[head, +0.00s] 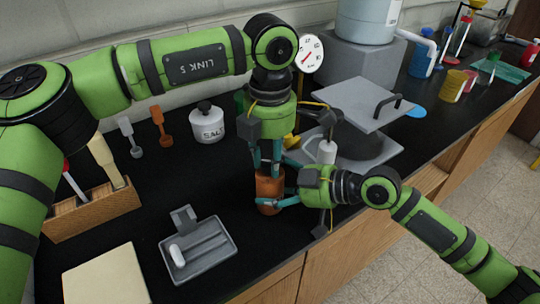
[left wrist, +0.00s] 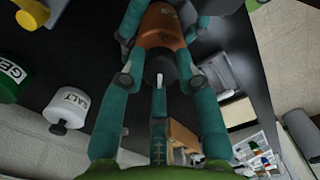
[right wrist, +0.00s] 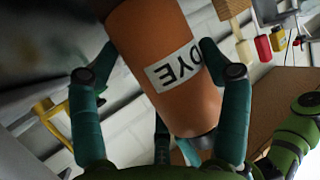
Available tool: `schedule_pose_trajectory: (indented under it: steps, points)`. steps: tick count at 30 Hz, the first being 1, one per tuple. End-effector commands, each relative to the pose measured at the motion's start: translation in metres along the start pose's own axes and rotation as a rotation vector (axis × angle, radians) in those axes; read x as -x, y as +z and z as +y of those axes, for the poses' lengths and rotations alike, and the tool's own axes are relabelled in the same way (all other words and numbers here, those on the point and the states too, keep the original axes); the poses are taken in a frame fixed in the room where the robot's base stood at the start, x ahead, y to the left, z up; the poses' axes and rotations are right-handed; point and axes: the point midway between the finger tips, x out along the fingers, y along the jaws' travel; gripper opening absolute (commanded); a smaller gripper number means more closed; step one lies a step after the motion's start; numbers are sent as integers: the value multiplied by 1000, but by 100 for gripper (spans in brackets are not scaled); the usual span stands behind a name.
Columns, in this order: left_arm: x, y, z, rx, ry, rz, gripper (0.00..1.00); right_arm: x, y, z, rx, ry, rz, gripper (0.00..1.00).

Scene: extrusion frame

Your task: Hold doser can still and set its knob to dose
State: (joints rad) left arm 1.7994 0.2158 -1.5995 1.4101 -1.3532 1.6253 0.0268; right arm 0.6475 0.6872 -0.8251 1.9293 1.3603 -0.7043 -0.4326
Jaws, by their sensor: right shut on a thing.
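The doser can is an orange-brown cylinder (head: 268,188) with a white DYE label in the right wrist view (right wrist: 172,68). It stands near the front edge of the bench. Its dark round knob (left wrist: 160,66) has a white pointer mark, seen in the left wrist view; the dose marking is not readable. My right gripper (head: 278,184) is shut on the can's body, one finger on each side. My left gripper (head: 266,168) points down from above, its fingers on both sides of the knob with gaps showing, so it looks open. In the head view those fingers mostly hide the knob.
A grey lidded press (head: 360,102) stands close behind the can on the right. A white SALT jar (head: 207,125), a grey tray (head: 198,250) and a wooden block with tools (head: 90,208) are to the left. Bench space between jar and tray is clear.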

Motion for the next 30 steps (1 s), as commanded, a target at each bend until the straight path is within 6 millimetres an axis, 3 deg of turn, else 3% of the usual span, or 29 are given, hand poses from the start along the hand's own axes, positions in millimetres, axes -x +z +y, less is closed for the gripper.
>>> schedule_pose_trajectory:
  steps: [12, 13, 14, 25, 30]
  points:
    - [0, 0, 0, -79, -1, 3, 0, 0, 1, 0, -1, 1, -1, 39]
    - [0, 0, 0, -79, -1, 3, 41, 0, 1, 0, -1, 1, -1, 39]
    - [0, 0, 0, -79, -1, 3, 44, 0, 1, 0, -1, 1, -1, 39]
    - [3, 0, 0, -79, 0, 1, 44, 0, 1, 1, -1, 1, -1, 39]
    - [26, 1, 0, -78, 3, -1, 44, 0, 0, 1, 0, 1, -1, 39]
